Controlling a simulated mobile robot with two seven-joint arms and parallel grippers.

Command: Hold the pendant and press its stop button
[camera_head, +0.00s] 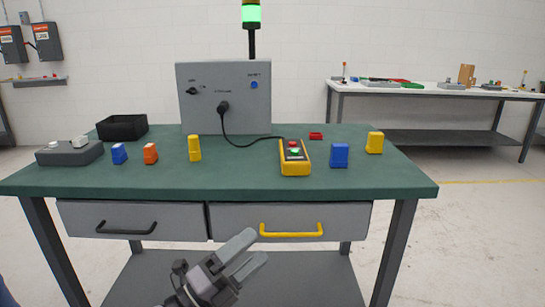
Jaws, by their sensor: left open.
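The yellow pendant (295,158) lies on the green table top, right of the middle. Its dark face carries a red button (292,144) at the far end and a green button (294,152) nearer to me. A black cable (245,145) runs from it to the grey control box (225,97). My left gripper (254,253) is open and empty, below the table's front edge and in front of the drawers, well apart from the pendant. My right gripper is not in view.
On the green table (225,180) stand a black bin (122,127), a grey button box (69,153) and several small blue, orange and yellow blocks. Drawers with a black handle (126,230) and a yellow handle (290,231) sit below. Bare table lies in front of the pendant.

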